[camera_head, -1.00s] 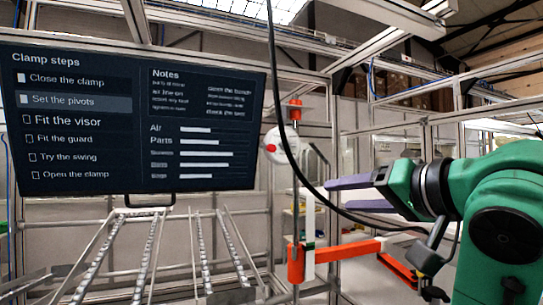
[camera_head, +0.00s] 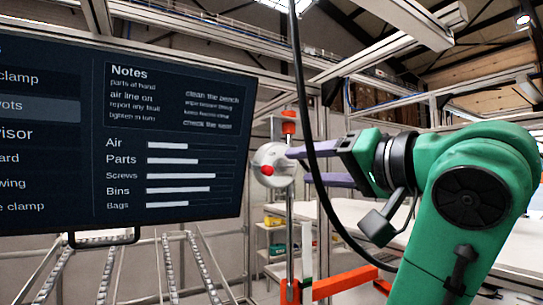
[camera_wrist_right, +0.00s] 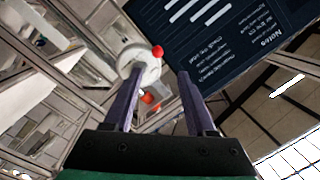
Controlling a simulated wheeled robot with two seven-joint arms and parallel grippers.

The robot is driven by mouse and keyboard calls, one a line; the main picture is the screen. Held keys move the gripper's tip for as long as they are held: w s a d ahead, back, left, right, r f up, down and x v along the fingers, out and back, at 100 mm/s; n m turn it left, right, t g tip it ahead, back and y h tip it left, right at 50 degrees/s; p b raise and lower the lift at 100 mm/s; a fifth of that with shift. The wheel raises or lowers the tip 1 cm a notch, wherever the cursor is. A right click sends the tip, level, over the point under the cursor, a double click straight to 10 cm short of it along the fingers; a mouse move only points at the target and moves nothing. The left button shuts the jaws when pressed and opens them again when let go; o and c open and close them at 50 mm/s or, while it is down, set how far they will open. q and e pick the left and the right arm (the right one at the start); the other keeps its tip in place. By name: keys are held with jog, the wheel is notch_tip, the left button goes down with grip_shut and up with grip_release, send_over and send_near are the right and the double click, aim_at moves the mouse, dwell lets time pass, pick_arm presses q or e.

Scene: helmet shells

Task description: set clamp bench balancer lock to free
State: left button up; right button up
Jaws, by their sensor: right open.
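The balancer (camera_head: 268,158) is a round grey-white drum with a red knob (camera_head: 267,170) on its face, beside the right edge of the screen. An orange-red piece (camera_head: 289,122) sits above it. My right gripper (camera_head: 297,166) comes in from the right with its two purple fingers apart and empty, tips close to the drum's right side. In the right wrist view the drum (camera_wrist_right: 134,62) and its red knob (camera_wrist_right: 157,52) lie beyond the fingertips. I cannot tell whether a finger touches the drum. The lock's setting is not readable. My left gripper is not in view.
A dark screen (camera_head: 120,215) fills the left. A black cable (camera_head: 307,120) hangs in front of my right fingers. An orange-red arm (camera_head: 345,283) on a post stands below. Sloping roller rails (camera_head: 168,268) lie under the screen, and a white table (camera_head: 420,232) lies behind my right arm.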

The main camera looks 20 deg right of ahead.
aim_at(271, 170)
jog(key=p+x, duration=0.2)
jog(key=x, duration=0.5)
jog(key=shift+a+f, duration=0.1)
jog(key=shift+g, duration=0.3)
jog(key=p+x, duration=0.1)
jog(key=x, duration=0.3)
jog(key=shift+w+f, duration=0.1)
jog(key=shift+f, duration=0.1)
jog(key=shift+w+p, duration=0.2)
jog(key=shift+p, duration=0.1)
jog(key=shift+s, duration=0.4)
jog(key=shift+w, duration=0.1)
jog(key=c, duration=0.4)
jog(key=shift+w, duration=0.1)
grip_shut()
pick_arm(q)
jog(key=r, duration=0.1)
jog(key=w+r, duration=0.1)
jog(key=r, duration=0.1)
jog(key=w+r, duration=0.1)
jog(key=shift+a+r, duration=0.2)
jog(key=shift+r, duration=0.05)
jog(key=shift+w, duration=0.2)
